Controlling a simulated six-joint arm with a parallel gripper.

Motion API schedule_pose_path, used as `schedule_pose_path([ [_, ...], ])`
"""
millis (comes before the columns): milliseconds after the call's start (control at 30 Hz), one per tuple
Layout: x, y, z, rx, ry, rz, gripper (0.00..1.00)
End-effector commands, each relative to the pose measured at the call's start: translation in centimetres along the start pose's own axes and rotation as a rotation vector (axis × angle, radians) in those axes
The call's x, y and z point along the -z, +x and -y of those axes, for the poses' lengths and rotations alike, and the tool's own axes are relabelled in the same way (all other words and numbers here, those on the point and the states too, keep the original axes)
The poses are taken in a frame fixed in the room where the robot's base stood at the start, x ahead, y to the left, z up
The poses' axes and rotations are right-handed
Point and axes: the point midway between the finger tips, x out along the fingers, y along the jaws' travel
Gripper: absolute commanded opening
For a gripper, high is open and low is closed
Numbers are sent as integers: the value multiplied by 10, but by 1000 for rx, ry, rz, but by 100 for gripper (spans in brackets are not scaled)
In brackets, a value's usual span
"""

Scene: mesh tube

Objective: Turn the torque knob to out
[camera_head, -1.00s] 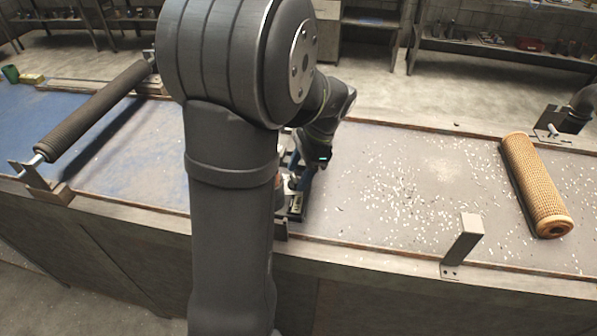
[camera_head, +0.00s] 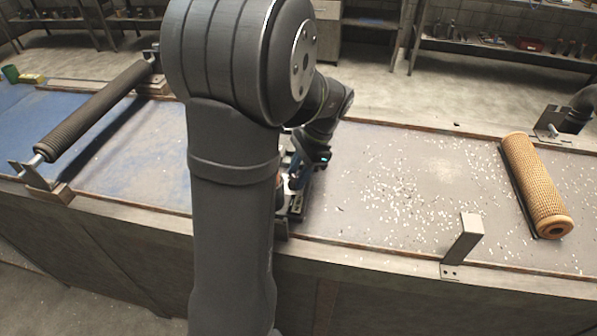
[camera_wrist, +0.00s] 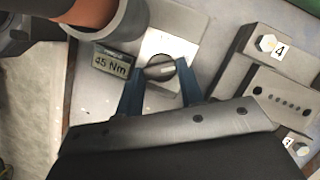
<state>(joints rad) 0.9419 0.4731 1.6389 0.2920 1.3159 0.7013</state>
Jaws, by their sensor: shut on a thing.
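The torque knob (camera_wrist: 160,69) is a small dark round knob with a light pointer line, on a pale square plate (camera_wrist: 185,42) in the wrist view. My gripper (camera_wrist: 158,84) has its two blue fingers shut on the knob, one at each side. The pointer line lies nearly level across the picture. A small display (camera_wrist: 112,65) reading "45 Nm" sits just left of the knob. In the head view my gripper (camera_head: 297,182) is low over the bench, partly behind my arm, and the knob is hidden there.
An orange and grey cylinder (camera_wrist: 120,22) lies close at the upper left of the wrist view. A metal block with numbered bolts (camera_wrist: 266,42) stands to the right. On the bench are a tan mesh tube (camera_head: 537,185), a dark roller (camera_head: 95,110) and an upright bracket (camera_head: 463,240).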

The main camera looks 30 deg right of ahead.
Motion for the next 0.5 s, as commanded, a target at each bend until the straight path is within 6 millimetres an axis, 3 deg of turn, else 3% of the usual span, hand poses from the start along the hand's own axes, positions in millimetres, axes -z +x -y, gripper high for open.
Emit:
schedule_pose_path([
  [500, -1, 0, 5, -166, -402, 0, 12],
])
